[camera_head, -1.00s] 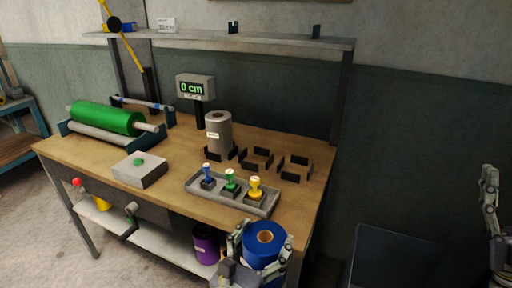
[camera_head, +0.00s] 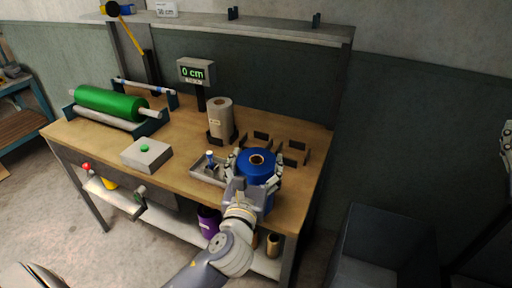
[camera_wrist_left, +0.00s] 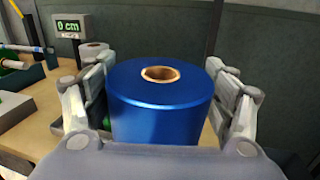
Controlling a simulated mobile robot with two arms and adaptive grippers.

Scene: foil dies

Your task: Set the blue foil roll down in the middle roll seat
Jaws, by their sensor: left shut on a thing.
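The blue foil roll (camera_head: 258,172) stands upright in my left gripper (camera_head: 255,170), whose fingers close on its two sides. In the left wrist view the roll (camera_wrist_left: 160,110) shows its brown core, with a finger on each side. The roll is held above the front right part of the workbench, in front of the roll seats. The middle roll seat (camera_head: 262,136) shows only its rear dark bracket clearly; the roll and fingers hide much of the rest. My right gripper (camera_head: 507,145) shows only as a sliver at the right edge.
A grey-beige roll (camera_head: 220,118) stands in the left seat. The right seat (camera_head: 297,147) is empty. The grey tray (camera_head: 205,174) of stamps is partly hidden behind my gripper. A display reading 0 cm (camera_head: 196,72) and a green roller (camera_head: 110,102) stand further left.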

